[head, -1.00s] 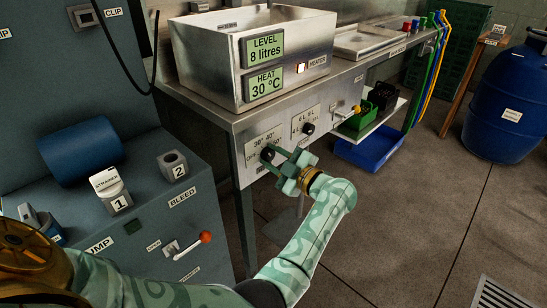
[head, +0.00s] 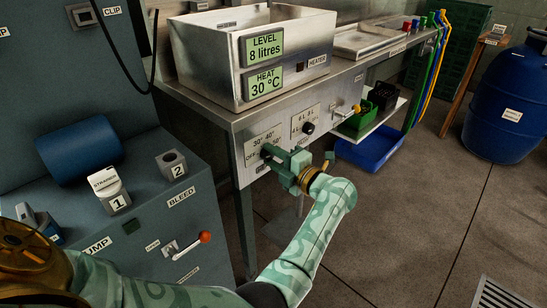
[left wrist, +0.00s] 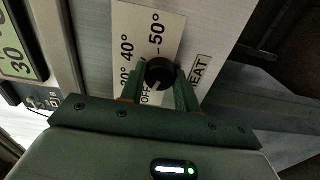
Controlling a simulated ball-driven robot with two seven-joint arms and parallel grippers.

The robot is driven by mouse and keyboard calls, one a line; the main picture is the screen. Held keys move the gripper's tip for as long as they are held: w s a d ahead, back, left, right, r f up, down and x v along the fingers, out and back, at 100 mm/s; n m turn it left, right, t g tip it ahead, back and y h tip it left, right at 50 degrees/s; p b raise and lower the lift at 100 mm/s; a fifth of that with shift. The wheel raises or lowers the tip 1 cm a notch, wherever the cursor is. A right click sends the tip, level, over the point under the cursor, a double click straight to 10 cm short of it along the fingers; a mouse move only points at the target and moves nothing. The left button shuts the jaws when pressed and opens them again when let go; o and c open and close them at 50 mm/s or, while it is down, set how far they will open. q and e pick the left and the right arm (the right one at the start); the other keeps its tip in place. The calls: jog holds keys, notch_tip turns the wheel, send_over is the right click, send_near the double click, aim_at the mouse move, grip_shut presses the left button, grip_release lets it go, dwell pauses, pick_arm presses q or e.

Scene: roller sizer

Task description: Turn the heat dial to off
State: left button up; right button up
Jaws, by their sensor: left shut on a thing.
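The heat dial (left wrist: 159,72) is a round black knob on a pale scale plate (left wrist: 130,38) marked OFF, 30°, 40° and 50°. In the left wrist view its pale pointer mark is toward the OFF lettering. My left gripper (head: 270,155) is shut on the dial, one green finger on each side of it; the fingers also show in the left wrist view (left wrist: 160,88). In the head view the gripper partly hides the dial. The heat display (head: 264,82) reads 30 °C, and the heater lamp (head: 300,66) above the bench is dark. My right gripper is not in view.
A second black dial (head: 308,128) sits right of the heat dial on the same panel. The steel tank (head: 205,60) stands above it. A blue-grey cabinet with a lever (head: 205,237) is at the left.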

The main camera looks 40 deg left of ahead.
aim_at(271, 155)
pick_arm(q)
jog(key=shift+d+f, duration=0.1)
jog(key=shift+f, duration=0.05)
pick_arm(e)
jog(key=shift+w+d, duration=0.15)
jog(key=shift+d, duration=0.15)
pick_arm(q)
jog(key=o, duration=1)
jog(key=shift+c, duration=0.2)
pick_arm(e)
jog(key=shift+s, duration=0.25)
pick_arm(q)
jog(key=shift+d, duration=0.1)
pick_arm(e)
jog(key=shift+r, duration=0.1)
